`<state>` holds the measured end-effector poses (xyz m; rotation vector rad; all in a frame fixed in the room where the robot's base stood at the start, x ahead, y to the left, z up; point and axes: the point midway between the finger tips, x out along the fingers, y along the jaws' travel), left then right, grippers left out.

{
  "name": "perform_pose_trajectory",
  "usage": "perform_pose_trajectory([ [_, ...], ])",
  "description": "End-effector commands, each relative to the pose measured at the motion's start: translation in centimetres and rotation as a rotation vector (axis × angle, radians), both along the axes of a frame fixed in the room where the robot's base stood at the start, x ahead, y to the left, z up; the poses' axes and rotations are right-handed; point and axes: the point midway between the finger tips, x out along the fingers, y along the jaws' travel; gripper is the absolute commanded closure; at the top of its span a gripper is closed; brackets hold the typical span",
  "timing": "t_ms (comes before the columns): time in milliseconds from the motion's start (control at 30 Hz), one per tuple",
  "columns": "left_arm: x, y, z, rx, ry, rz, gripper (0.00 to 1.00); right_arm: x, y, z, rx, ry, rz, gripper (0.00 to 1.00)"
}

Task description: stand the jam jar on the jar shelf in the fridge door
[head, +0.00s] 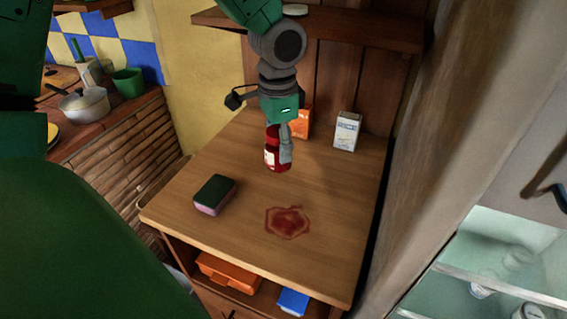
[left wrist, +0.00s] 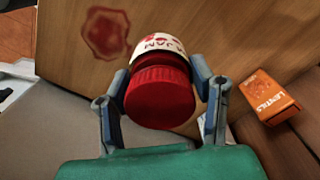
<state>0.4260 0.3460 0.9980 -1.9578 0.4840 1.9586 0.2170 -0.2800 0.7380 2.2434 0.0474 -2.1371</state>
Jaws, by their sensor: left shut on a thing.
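The jam jar (head: 271,152) is red with a pale label. My left gripper (head: 279,155) is shut on it over the wooden table. In the left wrist view the jar's red lid (left wrist: 160,95) faces the camera, with a "JAM" label (left wrist: 160,42) beyond it, between the two fingers (left wrist: 160,92). I cannot tell whether the jar touches the table. Part of the fridge (head: 490,260) shows at the lower right, with glass-like shelves and pale jars. I cannot tell which part is the jar shelf. My right gripper is not in view.
A red jam stain (head: 287,222) and a dark-topped sponge (head: 214,195) lie on the table (head: 330,190). An orange lentils box (left wrist: 268,96) and a white carton (head: 346,132) stand at its back. A wall shelf (head: 350,28) is above. A pale wall panel (head: 435,110) stands between table and fridge.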

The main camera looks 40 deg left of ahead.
Motion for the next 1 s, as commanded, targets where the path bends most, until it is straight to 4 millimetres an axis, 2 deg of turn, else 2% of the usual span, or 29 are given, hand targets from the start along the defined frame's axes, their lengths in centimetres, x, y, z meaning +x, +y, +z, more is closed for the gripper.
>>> perform_pose_trajectory([
  [33, -0.1, -0.2, -1.2, 0.003, 0.005, -0.002, 0.99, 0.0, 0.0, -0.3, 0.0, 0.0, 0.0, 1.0],
  [100, -0.1, -0.5, -2.4, 0.004, 0.005, -0.002, 0.99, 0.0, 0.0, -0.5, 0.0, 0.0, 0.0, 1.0],
  [367, -0.1, -1.0, -4.5, 0.009, 0.001, -0.002, 0.99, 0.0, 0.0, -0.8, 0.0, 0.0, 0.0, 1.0],
  [567, -0.1, -0.5, -7.5, 0.004, 0.002, -0.002, 0.99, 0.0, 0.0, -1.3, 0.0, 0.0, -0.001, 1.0],
  [800, -0.1, -0.2, -7.9, 0.002, -0.001, -0.001, 0.99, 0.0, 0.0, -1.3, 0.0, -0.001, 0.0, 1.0],
  [833, -0.1, -0.3, -7.9, 0.001, 0.0, -0.001, 0.46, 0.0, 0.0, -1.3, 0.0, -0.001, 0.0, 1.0],
  [900, -0.1, -0.4, -7.8, 0.004, 0.0, -0.001, 0.29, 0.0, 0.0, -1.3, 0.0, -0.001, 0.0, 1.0],
  [1000, -0.1, -0.6, -7.8, 0.004, 0.0, -0.001, 0.29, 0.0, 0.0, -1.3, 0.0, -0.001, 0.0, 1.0],
])
